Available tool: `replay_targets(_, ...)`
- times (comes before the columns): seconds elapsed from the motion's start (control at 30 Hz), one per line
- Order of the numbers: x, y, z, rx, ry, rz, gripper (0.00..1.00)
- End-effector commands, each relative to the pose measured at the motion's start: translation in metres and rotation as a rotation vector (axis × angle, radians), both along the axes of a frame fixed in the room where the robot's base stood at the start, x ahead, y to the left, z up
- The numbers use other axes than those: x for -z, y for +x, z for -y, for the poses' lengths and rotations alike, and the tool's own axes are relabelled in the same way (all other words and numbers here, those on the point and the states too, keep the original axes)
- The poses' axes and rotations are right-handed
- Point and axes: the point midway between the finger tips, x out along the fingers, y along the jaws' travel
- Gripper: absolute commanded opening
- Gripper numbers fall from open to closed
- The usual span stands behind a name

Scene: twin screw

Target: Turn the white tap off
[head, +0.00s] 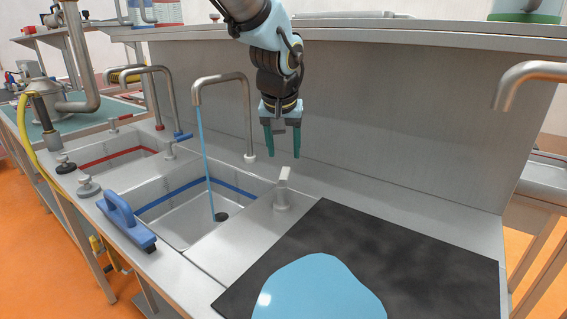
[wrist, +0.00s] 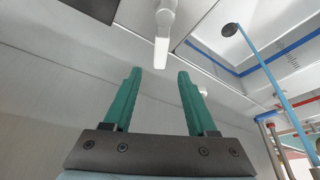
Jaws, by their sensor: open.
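The white tap's lever (head: 283,188) stands upright on the steel counter, right of the sink with the blue stripe. The curved metal spout (head: 228,78) has a white base ring (head: 250,158), and a stream of water (head: 206,150) runs from it into that sink. My gripper (head: 283,156) has two green fingers, spread apart with nothing between them, pointing down above and behind the lever. In the wrist view the lever (wrist: 162,38) lies beyond the fingertips, roughly in line with the gap (wrist: 158,74), and nothing touches it. The water stream also shows there (wrist: 278,88).
A blue brush (head: 126,220) lies on the sink's front edge. The blue-striped sink (head: 180,225) and a red-striped sink (head: 100,170) are to the left. A raised steel back panel (head: 400,110) stands behind. A dark mat (head: 430,250) covers the counter at right.

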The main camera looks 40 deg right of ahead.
Motion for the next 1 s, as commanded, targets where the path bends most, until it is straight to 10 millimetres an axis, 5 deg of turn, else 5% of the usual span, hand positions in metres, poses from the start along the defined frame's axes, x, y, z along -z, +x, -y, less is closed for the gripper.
replay_targets(0.33,0.050,0.014,0.015,-0.001,0.003,-0.002,0.57)
replay_targets(0.77,0.060,0.017,0.017,0.000,0.000,0.000,0.57)
replay_targets(1.0,0.059,0.017,0.017,0.000,0.000,0.000,0.30)
